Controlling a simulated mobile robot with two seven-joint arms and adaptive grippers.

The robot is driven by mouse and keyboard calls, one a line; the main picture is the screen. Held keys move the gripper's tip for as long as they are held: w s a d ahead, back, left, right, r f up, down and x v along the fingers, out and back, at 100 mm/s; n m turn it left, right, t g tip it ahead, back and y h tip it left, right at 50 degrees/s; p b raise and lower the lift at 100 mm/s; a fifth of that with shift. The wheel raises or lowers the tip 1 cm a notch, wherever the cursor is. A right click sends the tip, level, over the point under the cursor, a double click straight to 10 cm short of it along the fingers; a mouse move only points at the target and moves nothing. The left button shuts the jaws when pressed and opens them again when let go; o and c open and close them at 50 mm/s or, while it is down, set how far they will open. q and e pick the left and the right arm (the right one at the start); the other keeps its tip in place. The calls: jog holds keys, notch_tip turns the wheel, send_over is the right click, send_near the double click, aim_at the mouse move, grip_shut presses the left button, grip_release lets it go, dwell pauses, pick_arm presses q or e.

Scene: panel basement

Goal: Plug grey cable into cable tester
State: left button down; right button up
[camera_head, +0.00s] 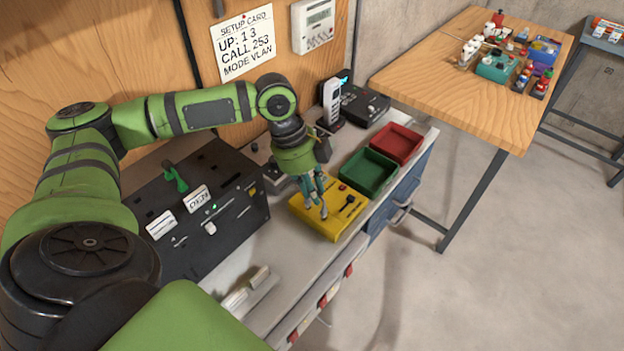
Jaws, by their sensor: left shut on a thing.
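A yellow box (330,219), which looks like the cable tester, lies on the grey workbench near its front edge, with a dark knob or plug and a small red part on its top. My left gripper (318,198) reaches down over the left part of this box. Its fingers are shut on a small greyish piece (323,212), seemingly the end of the grey cable, mostly hidden by the fingers. I cannot tell whether this piece touches the box or sits in a socket. My right gripper is not in view.
A green tray (368,172) and a red tray (397,144) stand right of the yellow box. A black panel unit (190,215) is at the left, and a handset (331,101) at the back. A wooden table (470,75) with small items stands beyond.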

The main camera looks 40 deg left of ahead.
pick_arm(q)
jog(key=shift+f+p, duration=0.1)
jog(key=shift+p, duration=0.25)
jog(key=shift+f+p, duration=0.3)
jog(key=shift+f, duration=0.05)
dwell(1.0)
jog(key=shift+f+p, duration=0.55)
jog(key=shift+p, duration=0.4)
dwell(1.9)
dwell(0.4)
jog(key=c, duration=1)
grip_release()
jog(key=o, duration=0.4)
jog(key=shift+c, duration=0.2)
jog(key=shift+s, duration=0.1)
